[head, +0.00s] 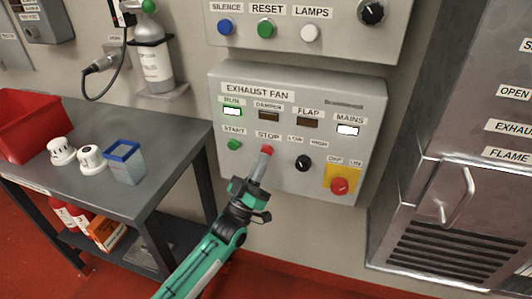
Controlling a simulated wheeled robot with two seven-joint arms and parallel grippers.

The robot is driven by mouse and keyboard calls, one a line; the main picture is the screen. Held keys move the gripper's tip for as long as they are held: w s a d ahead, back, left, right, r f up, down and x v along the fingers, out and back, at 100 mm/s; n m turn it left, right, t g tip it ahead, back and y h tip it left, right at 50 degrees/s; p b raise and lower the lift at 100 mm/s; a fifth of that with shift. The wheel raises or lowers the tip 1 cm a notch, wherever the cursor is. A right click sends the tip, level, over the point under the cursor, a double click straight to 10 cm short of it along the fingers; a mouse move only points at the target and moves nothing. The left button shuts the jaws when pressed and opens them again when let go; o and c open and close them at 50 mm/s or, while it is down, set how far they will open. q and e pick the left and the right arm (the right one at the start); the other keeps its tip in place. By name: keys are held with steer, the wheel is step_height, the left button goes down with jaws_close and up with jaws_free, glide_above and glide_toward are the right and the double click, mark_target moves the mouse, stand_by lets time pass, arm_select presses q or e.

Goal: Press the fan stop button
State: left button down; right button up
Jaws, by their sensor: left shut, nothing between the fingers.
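The exhaust fan panel (285,205) is a grey box on the wall. Its red stop button (267,149) sits under the STOP label. My left gripper (265,155) is shut and empty, with its tip at the stop button and covering its lower part. I cannot tell whether the tip touches the button. The green start button (234,144) is to the left. The RUN lamp (232,111) and the MAINS lamp (348,130) are lit white. The DAMPER and FLAP windows look dark. My right gripper is not in view.
A black LOW/HIGH knob (303,163) and a red OFF/ON switch (339,186) on a yellow plate are to the right. Another panel (340,44) is above. A steel cabinet (455,210) stands right. A grey table (165,143) with a red bin (30,118) is left.

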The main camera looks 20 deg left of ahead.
arm_select(q)
steer(key=shift+w, duration=0.7)
stand_by(0.6)
steer(key=shift+s, duration=1.1)
steer(key=shift+p, duration=0.3)
steer(key=shift+s+a+p, duration=0.1)
steer(key=shift+s+p, duration=0.8)
steer(key=shift+s, duration=1.65)
